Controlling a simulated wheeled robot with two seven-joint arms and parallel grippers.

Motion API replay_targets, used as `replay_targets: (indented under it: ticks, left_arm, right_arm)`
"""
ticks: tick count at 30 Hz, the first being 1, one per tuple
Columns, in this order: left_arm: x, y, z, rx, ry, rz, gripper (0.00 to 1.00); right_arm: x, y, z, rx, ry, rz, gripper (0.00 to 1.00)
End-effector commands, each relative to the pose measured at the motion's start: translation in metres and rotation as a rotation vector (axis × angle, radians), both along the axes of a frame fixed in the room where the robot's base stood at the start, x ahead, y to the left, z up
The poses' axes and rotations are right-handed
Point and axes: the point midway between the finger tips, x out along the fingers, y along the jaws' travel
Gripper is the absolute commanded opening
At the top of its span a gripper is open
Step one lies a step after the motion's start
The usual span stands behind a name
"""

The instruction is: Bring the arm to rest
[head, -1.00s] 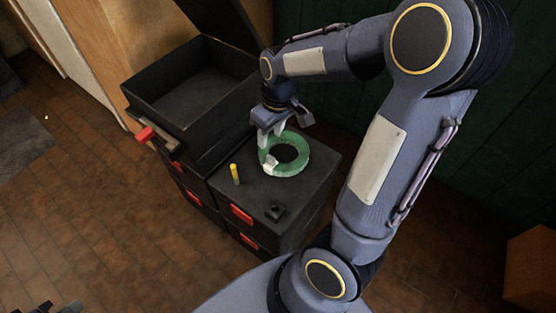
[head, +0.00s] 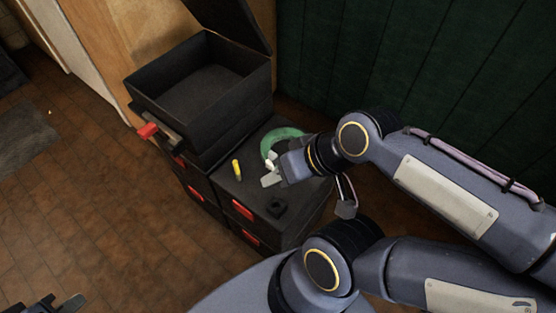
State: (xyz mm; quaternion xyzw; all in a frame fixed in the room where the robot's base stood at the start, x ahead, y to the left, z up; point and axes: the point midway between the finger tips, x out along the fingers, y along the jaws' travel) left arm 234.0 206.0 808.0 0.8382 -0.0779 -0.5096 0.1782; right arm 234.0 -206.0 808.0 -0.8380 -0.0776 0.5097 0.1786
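My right arm comes in from the right, and its gripper (head: 273,178) is over the black cabinet top, in front of the green ring. A pale finger shows there, but the wrist hides much of the gripper, so its opening is unclear. The green ring (head: 275,137) lies on the cabinet top, partly hidden by that gripper and wrist. A small white piece (head: 269,163) shows at the ring's near edge. My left gripper (head: 57,304) shows at the bottom left corner, cut off by the frame. Its dark fingertips look apart, with nothing visible between them.
The black cabinet (head: 225,190) has red drawer handles. A yellow cylinder (head: 237,170) and a small black part (head: 277,207) are on its top. An open black box (head: 205,115) with a raised lid stands at the left. A green panelled wall is behind; the floor at left is clear.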

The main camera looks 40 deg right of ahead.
Motion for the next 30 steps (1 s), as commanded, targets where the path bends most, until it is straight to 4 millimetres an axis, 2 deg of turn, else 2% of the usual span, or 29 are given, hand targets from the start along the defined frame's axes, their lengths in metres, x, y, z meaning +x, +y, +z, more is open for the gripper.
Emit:
replay_targets:
  ticks: [5, 8, 15, 19, 23, 30]
  left_arm:
    - [0.000, 0.000, 0.020, 0.000, 0.000, 0.000, 0.00]
    - [0.000, 0.000, 0.044, 0.000, 0.000, 0.000, 0.00]
    - [0.000, 0.000, 0.130, 0.000, 0.000, 0.000, 0.00]
    - [0.000, 0.000, 0.170, 0.000, -0.001, 0.000, 0.00]
    - [0.000, 0.000, 0.186, 0.000, 0.000, 0.000, 0.00]
    - [0.000, 0.000, 0.187, 0.000, 0.000, 0.000, 0.00]
  right_arm:
    - [0.000, 0.000, 0.020, 0.000, 0.000, 0.001, 0.43]
    - [0.000, 0.000, 0.045, 0.000, 0.000, 0.001, 0.43]
    - [0.000, 0.000, 0.130, 0.000, 0.000, 0.001, 0.43]
    - [0.001, 0.000, 0.170, -0.001, -0.001, 0.000, 0.43]
    - [0.000, 0.000, 0.186, 0.000, 0.000, 0.001, 0.43]
    - [0.000, 0.000, 0.187, 0.000, 0.000, 0.001, 0.43]
